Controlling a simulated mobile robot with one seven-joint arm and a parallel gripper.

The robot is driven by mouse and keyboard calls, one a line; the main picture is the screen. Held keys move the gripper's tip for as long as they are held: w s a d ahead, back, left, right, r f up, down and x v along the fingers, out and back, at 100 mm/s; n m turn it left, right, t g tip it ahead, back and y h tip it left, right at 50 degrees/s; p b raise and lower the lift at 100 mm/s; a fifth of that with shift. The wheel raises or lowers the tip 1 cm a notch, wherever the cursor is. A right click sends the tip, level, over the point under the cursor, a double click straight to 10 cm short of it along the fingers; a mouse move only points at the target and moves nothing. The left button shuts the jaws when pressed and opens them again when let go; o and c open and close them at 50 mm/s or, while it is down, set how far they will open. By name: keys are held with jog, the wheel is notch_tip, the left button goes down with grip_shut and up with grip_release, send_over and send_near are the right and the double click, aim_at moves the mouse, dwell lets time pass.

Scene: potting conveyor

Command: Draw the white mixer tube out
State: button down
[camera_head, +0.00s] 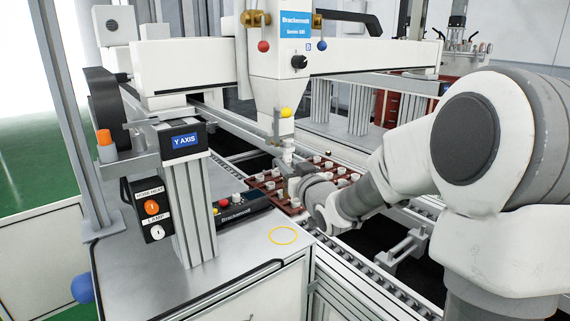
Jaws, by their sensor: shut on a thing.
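The dispensing head (285,85) hangs from the white gantry, with a yellow knob (285,112) near its lower end. The white mixer tube (288,152) shows as a small pale piece just under the head, above the tray. My gripper (290,172) is at the tube, reached in from the right and shut on it. The fingers are small and partly merge with the tube and the parts behind. I cannot tell whether the tube's top is still seated in the head.
A red-brown tray (268,182) with several small white-topped parts lies on the conveyor below my gripper. The Y AXIS post (190,185) and a black control box (240,207) stand left.

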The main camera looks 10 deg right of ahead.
jog(key=shift+s+d, duration=0.3)
jog(key=shift+s, duration=0.35)
jog(key=shift+s+d, duration=0.3)
jog(key=shift+s, duration=0.3)
jog(key=shift+s+d, duration=0.1)
jog(key=shift+s, duration=0.05)
jog(key=shift+s+d, duration=0.3)
jog(key=shift+s, duration=0.3)
jog(key=shift+s+d, duration=0.25)
jog(key=shift+s, duration=0.35)
